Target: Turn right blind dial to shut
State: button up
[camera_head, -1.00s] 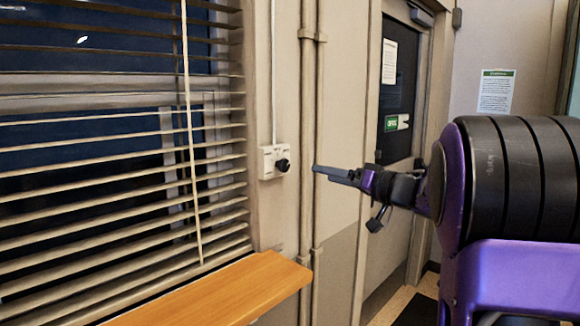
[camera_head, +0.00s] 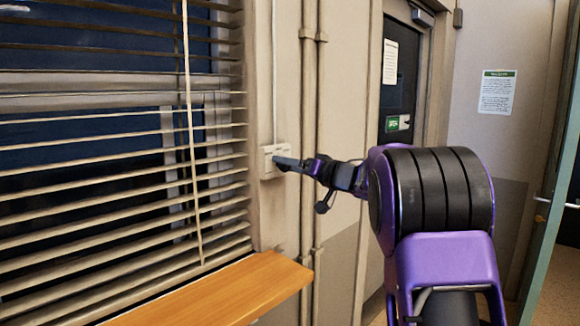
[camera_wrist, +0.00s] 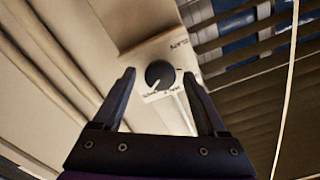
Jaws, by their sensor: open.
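The blind dial is a round black knob (camera_wrist: 160,74) on a small white wall box (camera_wrist: 178,47), with a pale pointer line and small lettering around it. In the wrist view the knob lies between my gripper's (camera_wrist: 158,82) two open fingertips; I cannot tell whether they touch it. In the head view the fingers of my gripper (camera_head: 281,163) reach to the white box (camera_head: 268,170) and hide the knob. The window blind (camera_head: 110,190) has tilted slats with gaps, and dark window shows between them.
A wooden sill (camera_head: 225,292) juts out below the box. Vertical pipes (camera_head: 313,120) run down the wall just right of it. A dark door (camera_head: 398,90) with a green sign stands farther right. A cord (camera_head: 190,130) hangs before the slats.

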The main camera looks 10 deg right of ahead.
jog(key=shift+c, duration=0.3)
grip_shut()
jog(key=shift+r+n+p, duration=0.1)
jog(key=shift+n+p, duration=0.2)
jog(key=shift+n, duration=0.1)
jog(key=n+b, duration=0.1)
jog(key=n, duration=0.5)
jog(key=n+b, duration=0.1)
jog(key=n, duration=1)
jog(key=shift+s+a+f+n+b, duration=0.15)
jog(key=shift+f+n+b, duration=0.15)
jog(key=shift+b, duration=0.1)
jog(key=n+b, duration=0.3)
jog(key=n, duration=0.2)
jog(key=shift+n, duration=0.4)
